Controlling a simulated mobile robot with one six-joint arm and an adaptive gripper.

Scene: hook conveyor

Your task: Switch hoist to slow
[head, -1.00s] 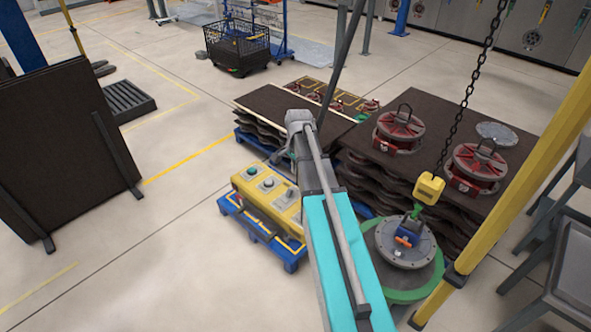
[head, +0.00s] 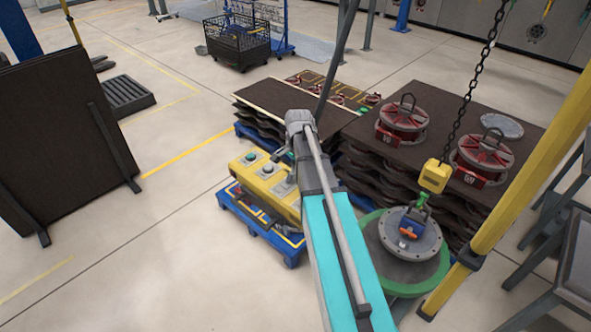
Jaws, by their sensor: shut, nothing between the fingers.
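The yellow control box (head: 262,183) stands left of my arm on a blue pallet. On its top are a green button (head: 249,158) and grey round controls (head: 267,170); my arm hides its right end. Labels and the switch setting are too small to read. My gripper (head: 281,154) is small and partly hidden at the far end of my arm, close to the box's back right end; it is shut and empty. Contact cannot be told. The hoist's yellow hook block (head: 434,176) hangs on a dark chain (head: 473,93) above a grey round lid (head: 411,234) with a blue and orange fitting.
The lid lies on a green-rimmed round base (head: 372,243). Stacked dark sheets behind carry red round parts (head: 403,121). A yellow post (head: 520,165) stands at right, dark panels (head: 65,140) at left. The floor left of the blue pallet (head: 237,207) is clear.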

